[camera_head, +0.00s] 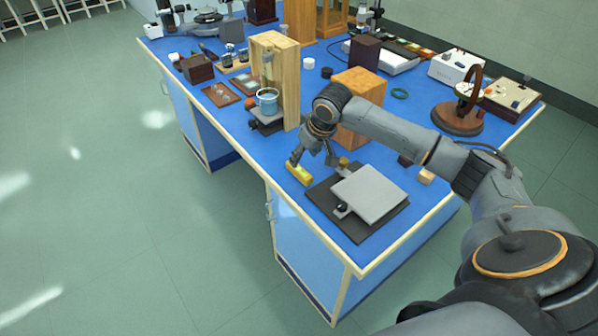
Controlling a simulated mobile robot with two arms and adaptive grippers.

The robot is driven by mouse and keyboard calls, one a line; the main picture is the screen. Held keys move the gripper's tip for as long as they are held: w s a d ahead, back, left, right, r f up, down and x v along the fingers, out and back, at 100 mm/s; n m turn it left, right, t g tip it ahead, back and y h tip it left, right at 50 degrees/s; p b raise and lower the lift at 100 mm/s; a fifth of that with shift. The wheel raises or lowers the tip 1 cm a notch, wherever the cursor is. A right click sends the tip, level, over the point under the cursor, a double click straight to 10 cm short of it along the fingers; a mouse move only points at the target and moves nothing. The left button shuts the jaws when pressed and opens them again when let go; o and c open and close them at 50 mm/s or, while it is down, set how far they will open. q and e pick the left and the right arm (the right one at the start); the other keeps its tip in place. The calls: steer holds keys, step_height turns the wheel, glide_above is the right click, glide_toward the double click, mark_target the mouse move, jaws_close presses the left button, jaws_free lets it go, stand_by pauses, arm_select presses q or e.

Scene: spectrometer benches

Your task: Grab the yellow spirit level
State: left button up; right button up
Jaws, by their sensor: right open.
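The yellow spirit level (299,173) lies on the blue bench top (262,158), near its front left edge, just left of a dark base plate. My right gripper (312,163) is open and points down over the level. One finger is close above or beside the level and the other is to the right of it. I cannot tell whether a finger touches it. My left gripper is not in view.
A grey plate (369,194) on the dark base (328,201) stands right of the level. A wooden frame (290,80) with a blue cup (267,101) stands behind it. A wooden block (358,88) sits behind my right arm.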

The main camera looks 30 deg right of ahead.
mark_target(300, 170)
steer(key=x, duration=0.8)
steer(key=shift+d+f+p, duration=0.25)
steer(key=shift+p, duration=0.15)
steer(key=shift+s+f, duration=0.1)
steer(key=shift+f, duration=0.1)
jaws_close()
